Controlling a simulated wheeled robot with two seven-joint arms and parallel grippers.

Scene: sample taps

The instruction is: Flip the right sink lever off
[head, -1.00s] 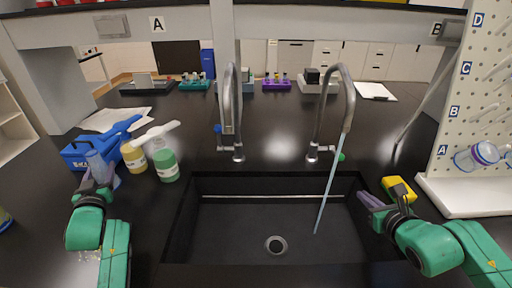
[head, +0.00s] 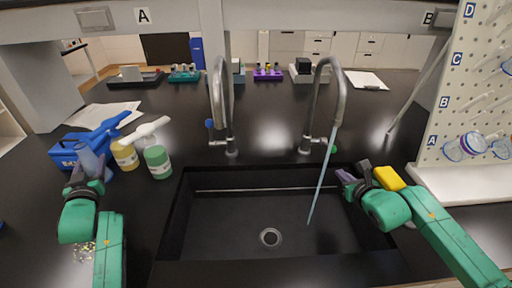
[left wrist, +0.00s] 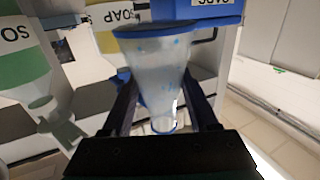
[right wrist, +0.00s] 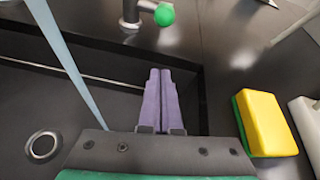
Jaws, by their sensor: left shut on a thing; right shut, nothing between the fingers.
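The right tap (head: 318,105) is a curved metal spout with a green-tipped lever (head: 333,149) low on its right side. A pale blue stream of water (head: 323,175) runs from it into the black sink (head: 225,240). The green tip also shows in the right wrist view (right wrist: 164,15). My right gripper (head: 345,176) has purple fingers, shut and empty, by the sink's back right corner, in front of the lever and apart from it. My left gripper (head: 88,166) is shut on a translucent, blue-rimmed tapered container (left wrist: 160,75), left of the sink.
The left tap (head: 222,105) has a blue-tipped lever (head: 209,123) and shows no water. Green (head: 158,162) and yellow (head: 125,155) soap bottles and a blue box (head: 66,152) stand left. A yellow sponge (head: 389,178) lies beside my right gripper; a pegboard (head: 450,120) stands right.

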